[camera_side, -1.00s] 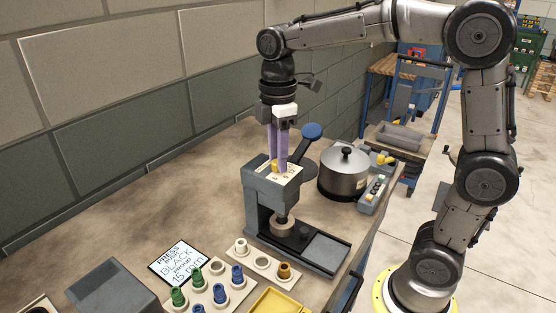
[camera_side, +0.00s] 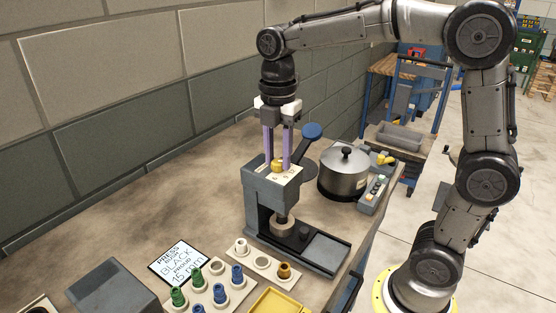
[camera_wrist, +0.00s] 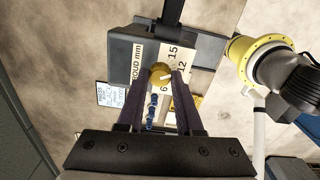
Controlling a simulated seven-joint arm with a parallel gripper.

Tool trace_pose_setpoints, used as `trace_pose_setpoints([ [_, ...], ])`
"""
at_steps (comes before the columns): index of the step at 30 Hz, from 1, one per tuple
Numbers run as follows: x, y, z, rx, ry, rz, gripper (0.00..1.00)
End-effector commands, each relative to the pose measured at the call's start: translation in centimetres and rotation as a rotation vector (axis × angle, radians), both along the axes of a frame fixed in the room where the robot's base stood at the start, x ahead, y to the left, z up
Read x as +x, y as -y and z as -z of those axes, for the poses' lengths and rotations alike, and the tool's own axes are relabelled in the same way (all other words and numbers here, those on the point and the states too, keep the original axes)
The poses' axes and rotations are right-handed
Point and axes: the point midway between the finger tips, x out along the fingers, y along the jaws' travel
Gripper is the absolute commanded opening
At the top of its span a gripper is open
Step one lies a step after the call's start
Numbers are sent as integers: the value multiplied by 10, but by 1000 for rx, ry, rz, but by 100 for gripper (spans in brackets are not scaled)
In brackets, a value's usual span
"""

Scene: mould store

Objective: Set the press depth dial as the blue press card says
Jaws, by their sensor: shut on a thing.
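The depth dial is a yellow knob (camera_side: 277,166) on top of the grey press (camera_side: 257,200). My gripper (camera_side: 278,162) points straight down with its two purple fingers closed on the knob's sides. In the wrist view the knob (camera_wrist: 160,70) sits between the fingertips, on a white scale plate (camera_wrist: 174,57) reading 15, 12 and 6, with "PROUD mm". A pale mark shows on the knob; I cannot tell exactly which number it meets, and a finger hides part of the scale. The press card (camera_side: 180,264), white with a dark border, reads PRESS, BLACK, PROUD 15 mm.
The press lever with a blue knob (camera_side: 312,131) rises close beside my fingers. A lidded metal pot (camera_side: 343,174) stands to the right. Holders with green, blue and brown bushes (camera_side: 237,275) and a yellow tray (camera_side: 275,303) lie in front. The bench behind is clear.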

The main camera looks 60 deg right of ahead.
Motion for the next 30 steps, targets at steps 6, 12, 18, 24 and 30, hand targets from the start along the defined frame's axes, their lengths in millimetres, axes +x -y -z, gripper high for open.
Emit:
trace_pose_setpoints([
  [6, 0, 1, 0, -2, 1, -78, 0],
  [12, 0, 1, 0, -2, 1, -80, 0],
  [18, 0, 1, 0, -2, 1, -251, 0],
  [24, 0, 1, 0, -2, 1, -412, 0],
  [30, 0, 1, 0, -2, 1, -426, 0],
])
